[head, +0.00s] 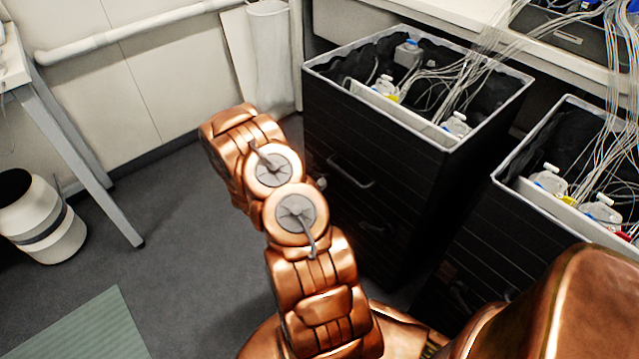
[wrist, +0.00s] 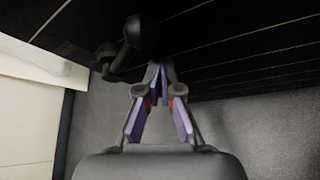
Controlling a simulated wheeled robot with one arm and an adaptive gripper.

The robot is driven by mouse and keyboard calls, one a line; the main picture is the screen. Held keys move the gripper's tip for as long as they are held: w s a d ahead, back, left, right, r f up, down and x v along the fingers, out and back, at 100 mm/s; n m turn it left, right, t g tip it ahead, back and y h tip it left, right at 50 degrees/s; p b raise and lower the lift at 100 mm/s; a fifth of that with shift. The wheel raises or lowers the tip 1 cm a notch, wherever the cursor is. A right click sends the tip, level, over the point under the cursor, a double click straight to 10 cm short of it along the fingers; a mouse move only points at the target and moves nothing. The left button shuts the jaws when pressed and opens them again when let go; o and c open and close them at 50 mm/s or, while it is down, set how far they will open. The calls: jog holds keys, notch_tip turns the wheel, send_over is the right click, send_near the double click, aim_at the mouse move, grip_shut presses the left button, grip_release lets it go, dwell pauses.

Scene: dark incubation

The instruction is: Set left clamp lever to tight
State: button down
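In the wrist view, a dark lever-like part (wrist: 130,42) with rounded ends sticks out from the black ribbed side of a cabinet. I take it to be the clamp lever, but it is dark and its setting cannot be read. My gripper (wrist: 160,76) has purple pads, and its fingertips come together just below and to the right of this part. Nothing shows between the fingers. I cannot tell whether the tips touch the dark part. In the head view my copper arm hides the gripper and the lever.
Two black cabinets, the left one (head: 335,140) and the right one (head: 475,235), hold open bins of bottles and tubing. A white bucket (head: 45,225) and a table leg (head: 95,170) stand at left. The grey floor (head: 180,240) between is clear.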

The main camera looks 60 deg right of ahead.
jog(key=w+a+r, duration=0.2)
jog(key=w+a, duration=0.1)
jog(key=a, duration=0.5)
jog(key=shift+w+a+r+p, duration=0.2)
jog(key=shift+w+r+p, duration=0.1)
jog(key=shift+w+p, duration=0.1)
dwell(0.5)
